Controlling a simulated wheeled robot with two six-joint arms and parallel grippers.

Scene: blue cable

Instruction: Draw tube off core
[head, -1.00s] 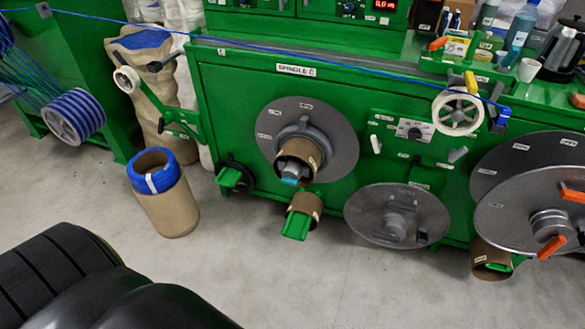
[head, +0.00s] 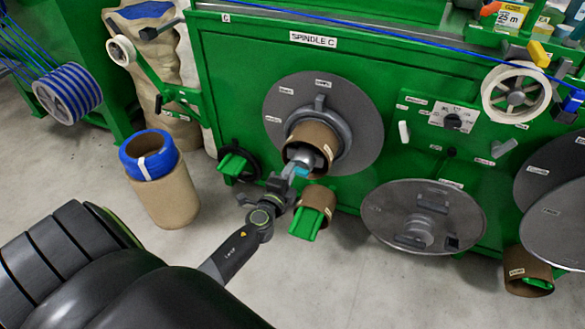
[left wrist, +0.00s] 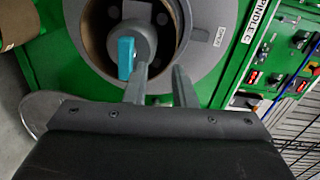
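A brown cardboard tube (head: 313,134) sits around a grey core (head: 300,156) at the middle of a grey disc on the green machine, below the "SPINDLE C" label. A teal lever (head: 301,171) shows on the core's end. In the left wrist view the tube's rim (left wrist: 91,35) circles the core (left wrist: 131,40) and its teal lever (left wrist: 126,58). My left gripper (head: 284,181) is at the tube's front end, lower side. Its two fingers (left wrist: 162,74) stand apart, with nothing visible between them. Contact with the rim cannot be told. My right gripper is not in view.
Just below is another brown tube (head: 317,198) on a green holder (head: 305,224). A tall brown bin (head: 164,195) with a blue coil (head: 150,155) stands left. A second disc (head: 424,217) is at right. Bare floor (head: 340,275) lies in front.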

